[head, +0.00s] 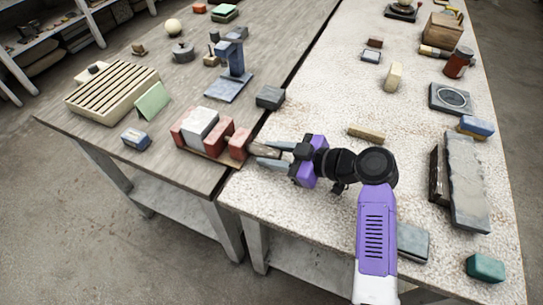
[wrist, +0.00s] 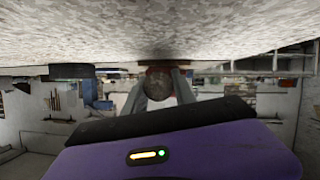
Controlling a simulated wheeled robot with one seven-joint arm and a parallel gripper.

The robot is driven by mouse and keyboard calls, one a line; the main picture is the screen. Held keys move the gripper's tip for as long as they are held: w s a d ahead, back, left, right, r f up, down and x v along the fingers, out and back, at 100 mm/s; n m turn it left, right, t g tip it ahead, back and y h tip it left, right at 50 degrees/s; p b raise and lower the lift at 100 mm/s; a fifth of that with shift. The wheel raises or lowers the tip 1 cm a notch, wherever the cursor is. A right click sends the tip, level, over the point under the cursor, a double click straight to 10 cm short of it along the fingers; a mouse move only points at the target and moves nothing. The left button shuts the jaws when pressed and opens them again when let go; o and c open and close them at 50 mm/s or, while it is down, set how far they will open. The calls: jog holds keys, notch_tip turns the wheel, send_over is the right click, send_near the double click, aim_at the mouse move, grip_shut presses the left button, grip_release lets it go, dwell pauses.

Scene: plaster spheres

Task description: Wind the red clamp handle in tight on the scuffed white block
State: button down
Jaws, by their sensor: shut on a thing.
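The red clamp (head: 239,145) stands near the right edge of the dark wooden bench, with the scuffed white block (head: 201,123) between its red jaws. A brownish handle (head: 264,148) sticks out from the clamp's right end. My gripper (head: 266,154) reaches in from the right, level with the handle, its grey fingers shut on it. In the wrist view the handle's round end (wrist: 158,82) sits between the two fingers, with a bit of red behind it. Whether the jaws press on the block cannot be told.
A dark grey block (head: 270,97) lies just behind the handle, and a blue stand (head: 230,75) is farther back. A slatted wooden box (head: 112,92) and a small blue block (head: 136,138) are to the left. The pale bench is clear around a tan bar (head: 366,134).

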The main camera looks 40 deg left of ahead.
aim_at(272, 150)
jog(key=m+g+b, duration=0.1)
jog(key=m, duration=0.1)
jog(key=m+g+b, duration=0.1)
jog(key=m+g, duration=0.1)
jog(key=shift+w+f+h+b, duration=0.1)
jog(key=shift+f+h+b, duration=0.05)
jog(key=shift+h+b, duration=0.2)
jog(key=m+g+b, duration=0.2)
jog(key=m+b, duration=0.1)
jog(key=m, duration=0.1)
jog(key=shift+g, duration=0.4)
dwell(0.4)
jog(key=c, duration=1.3)
grip_release()
notch_tip(272, 150, up, 20)
jog(key=p, duration=0.1)
